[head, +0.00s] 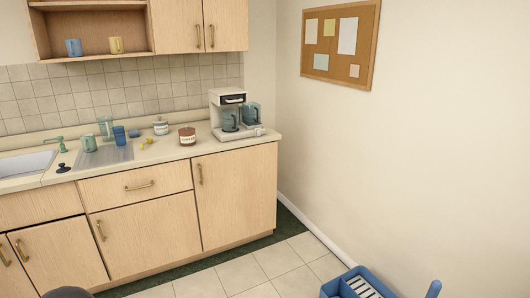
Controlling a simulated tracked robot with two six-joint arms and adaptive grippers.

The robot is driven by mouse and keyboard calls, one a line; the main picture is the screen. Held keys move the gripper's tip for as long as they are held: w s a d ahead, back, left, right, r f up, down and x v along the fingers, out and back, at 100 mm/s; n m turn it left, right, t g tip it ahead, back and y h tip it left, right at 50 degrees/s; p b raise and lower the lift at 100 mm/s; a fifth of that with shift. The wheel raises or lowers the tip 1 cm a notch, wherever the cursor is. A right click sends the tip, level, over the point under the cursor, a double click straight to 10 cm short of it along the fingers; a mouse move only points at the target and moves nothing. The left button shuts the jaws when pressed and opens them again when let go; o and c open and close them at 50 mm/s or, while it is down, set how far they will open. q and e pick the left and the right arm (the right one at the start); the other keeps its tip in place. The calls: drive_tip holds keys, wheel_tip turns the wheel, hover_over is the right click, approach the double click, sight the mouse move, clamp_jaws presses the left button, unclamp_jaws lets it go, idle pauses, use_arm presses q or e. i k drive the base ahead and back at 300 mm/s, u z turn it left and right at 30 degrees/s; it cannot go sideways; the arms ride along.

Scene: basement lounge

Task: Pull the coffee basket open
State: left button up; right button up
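The coffee maker (227,97) stands at the right end of the counter, a white machine with two glass carafes. A dark strip (234,99) shows on the upper front of the machine, likely the coffee basket's front; it looks flush with the housing, but it is too small to be sure. One carafe (229,120) sits under it, and a second carafe (251,113) stands to its right. Neither of my grippers is in view.
A blue bin (352,285) stands at the bottom right.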

sight(240, 98)
drive_tip(key=u, duration=0.1)
drive_tip(key=i, duration=1.55)
drive_tip(key=u, duration=0.2)
drive_tip(key=i, duration=2.05)
drive_tip(key=u, duration=0.1)
